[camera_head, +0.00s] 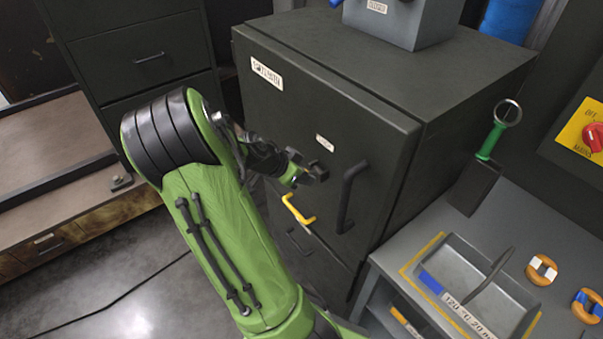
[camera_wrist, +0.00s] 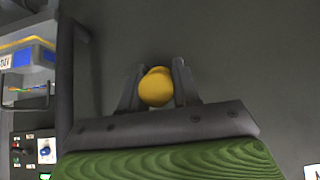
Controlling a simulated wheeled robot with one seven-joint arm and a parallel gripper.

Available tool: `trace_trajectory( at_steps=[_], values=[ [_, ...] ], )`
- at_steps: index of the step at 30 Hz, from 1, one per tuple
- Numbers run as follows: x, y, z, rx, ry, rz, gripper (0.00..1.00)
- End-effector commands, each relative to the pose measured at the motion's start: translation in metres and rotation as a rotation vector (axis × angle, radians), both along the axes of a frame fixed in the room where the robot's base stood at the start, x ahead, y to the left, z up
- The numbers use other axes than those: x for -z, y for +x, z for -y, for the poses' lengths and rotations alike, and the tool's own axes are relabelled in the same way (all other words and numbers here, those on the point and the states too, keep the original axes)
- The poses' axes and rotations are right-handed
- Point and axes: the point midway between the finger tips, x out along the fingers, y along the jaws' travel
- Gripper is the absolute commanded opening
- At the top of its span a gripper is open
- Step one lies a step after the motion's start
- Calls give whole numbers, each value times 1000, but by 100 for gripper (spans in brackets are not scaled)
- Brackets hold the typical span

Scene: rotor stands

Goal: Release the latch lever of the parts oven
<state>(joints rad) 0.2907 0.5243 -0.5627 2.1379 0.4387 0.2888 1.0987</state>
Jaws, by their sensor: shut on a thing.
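The parts oven (camera_head: 290,95) is a dark grey cabinet with its door closed, and a small white label is on the door above my gripper. My gripper (camera_head: 318,173) is at the door, left of a long black handle (camera_head: 350,195). In the wrist view my gripper (camera_wrist: 156,88) is shut on a rounded yellow knob (camera_wrist: 156,86), which looks like the end of the latch lever. The knob sits between the two fingers, seen nearly end-on. The rest of the lever is hidden, and the head view does not show the knob clearly.
A yellow handle (camera_head: 298,209) shows low on the oven front, below my gripper. A grey bench with a tray (camera_head: 470,262) stands at the right. The black handle (camera_wrist: 66,85) is close beside my gripper. A dark drawer cabinet (camera_head: 150,57) stands at the left.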

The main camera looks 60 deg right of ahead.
Motion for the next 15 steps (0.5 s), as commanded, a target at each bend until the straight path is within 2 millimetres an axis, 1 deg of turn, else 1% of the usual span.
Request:
trace_trajectory(
  at_steps=[1, 3, 9, 15],
  values=[
    [-4, -1, 2, 3, 17, 13, 0],
    [-5, -1, 2, 4, 45, 26, 0],
    [-7, -2, 3, 2, 97, 52, 0],
    [-7, -2, 4, 2, 114, 60, 0]
  ],
)
